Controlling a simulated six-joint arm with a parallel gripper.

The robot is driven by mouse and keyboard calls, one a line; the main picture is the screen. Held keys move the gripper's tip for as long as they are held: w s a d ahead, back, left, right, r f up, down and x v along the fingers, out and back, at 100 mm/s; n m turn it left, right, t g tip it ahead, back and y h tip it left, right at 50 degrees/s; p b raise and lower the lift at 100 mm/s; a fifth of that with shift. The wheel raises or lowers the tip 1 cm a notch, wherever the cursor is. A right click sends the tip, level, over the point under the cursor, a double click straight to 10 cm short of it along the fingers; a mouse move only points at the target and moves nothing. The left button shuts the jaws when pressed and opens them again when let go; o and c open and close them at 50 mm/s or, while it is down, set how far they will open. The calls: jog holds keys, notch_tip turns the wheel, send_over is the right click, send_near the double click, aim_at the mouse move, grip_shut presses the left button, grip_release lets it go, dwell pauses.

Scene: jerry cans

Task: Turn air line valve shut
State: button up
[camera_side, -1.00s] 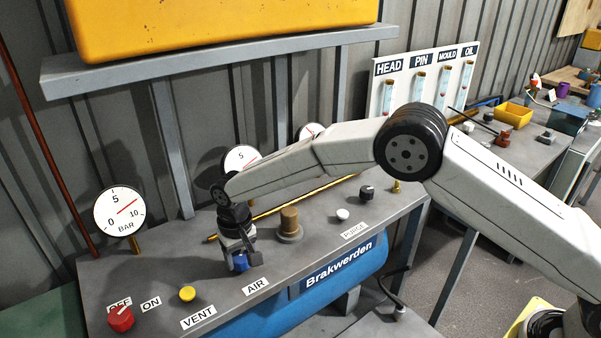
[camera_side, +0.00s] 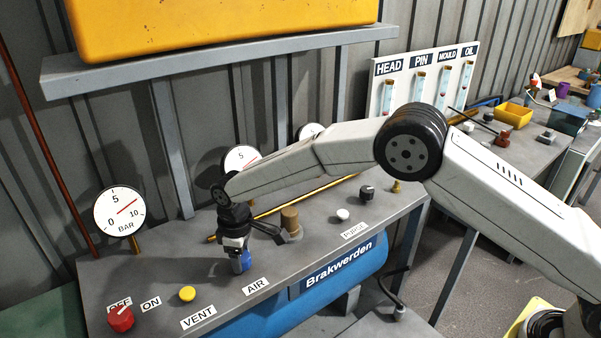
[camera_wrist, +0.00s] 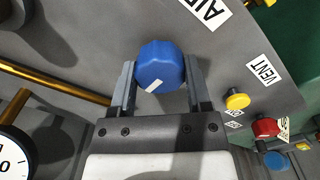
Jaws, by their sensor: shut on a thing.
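The air line valve is a round blue knob (camera_wrist: 160,68) with a white mark on its top, by the AIR label (camera_wrist: 207,8). In the side view the knob (camera_side: 241,262) shows only partly below my gripper, behind the AIR label (camera_side: 256,286). My gripper (camera_wrist: 159,82) has one finger on each side of the knob and is shut on it. In the side view my gripper (camera_side: 238,256) points down at the panel. The white mark runs at a slant in the wrist view.
A yellow VENT button (camera_side: 187,293) and a red OFF/ON knob (camera_side: 121,318) are to the left. A brass fitting (camera_side: 290,220), a white PURGE button (camera_side: 342,214) and a black knob (camera_side: 366,192) are to the right. A gauge (camera_side: 119,212) stands behind.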

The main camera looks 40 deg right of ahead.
dwell(0.4)
jog(key=o, duration=1.3)
jog(key=shift+r, duration=0.1)
jog(key=shift+r, duration=3.8)
